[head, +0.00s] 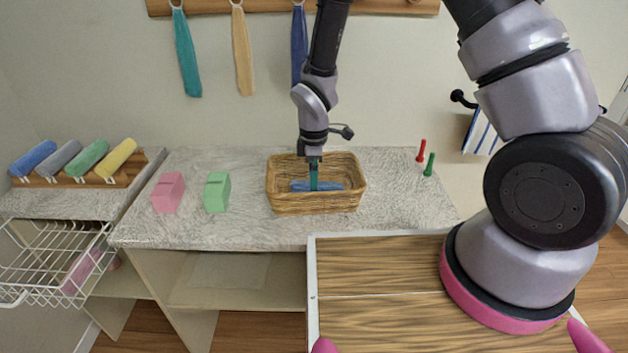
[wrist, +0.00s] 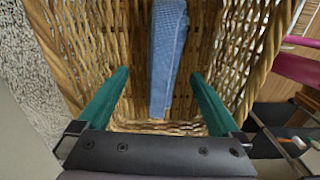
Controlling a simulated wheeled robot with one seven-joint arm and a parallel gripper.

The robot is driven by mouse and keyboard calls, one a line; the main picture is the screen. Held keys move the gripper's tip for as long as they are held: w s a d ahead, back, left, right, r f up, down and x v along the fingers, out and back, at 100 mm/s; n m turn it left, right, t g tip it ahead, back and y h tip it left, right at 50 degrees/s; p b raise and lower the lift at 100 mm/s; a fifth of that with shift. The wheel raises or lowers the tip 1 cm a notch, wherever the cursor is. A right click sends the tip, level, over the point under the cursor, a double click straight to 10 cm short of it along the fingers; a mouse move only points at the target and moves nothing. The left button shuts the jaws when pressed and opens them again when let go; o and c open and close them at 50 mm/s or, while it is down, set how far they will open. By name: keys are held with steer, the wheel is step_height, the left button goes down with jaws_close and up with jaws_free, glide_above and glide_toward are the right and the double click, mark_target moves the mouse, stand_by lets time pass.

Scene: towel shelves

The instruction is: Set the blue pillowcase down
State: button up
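The blue pillowcase (head: 332,186) lies folded in the wicker basket (head: 318,204) on the counter. In the wrist view the pillowcase (wrist: 166,55) is a narrow blue strip on the woven basket (wrist: 88,40) floor, with clear gaps to both fingers. My gripper (head: 314,174) points down into the basket over the pillowcase. In the wrist view its green fingers (wrist: 160,78) are wide apart with nothing pinched between them. The finger hides part of the pillowcase in the head view.
A pink block (head: 168,192) and a green block (head: 217,192) stand left of the basket. Red (head: 421,150) and green (head: 429,164) pegs stand right. Towels (head: 187,53) hang above. Rolled towels (head: 88,158) and a wire basket (head: 50,262) are far left. The counter (head: 250,233) front is clear.

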steer(key=shift+r, duration=0.1)
steer(key=w+d+r+m+t, duration=0.1)
steer(key=d+r+m, duration=0.1)
steer(key=r, duration=0.8)
steer(key=d+r+m, duration=0.2)
steer(key=d+r, duration=0.1)
steer(key=r, duration=0.7)
steer(key=s+d+r+m+t+y, duration=0.1)
steer(key=s+d+r+m+t, duration=0.2)
steer(key=s+d+r+m, duration=0.3)
steer(key=s+d+r+m+t+y, duration=0.1)
steer(key=s+d+r+m+t, duration=0.2)
steer(key=s+d+r+m, duration=0.4)
steer(key=d+r+m, duration=0.4)
steer(key=r, duration=0.4)
steer(key=shift+d+m, duration=0.4)
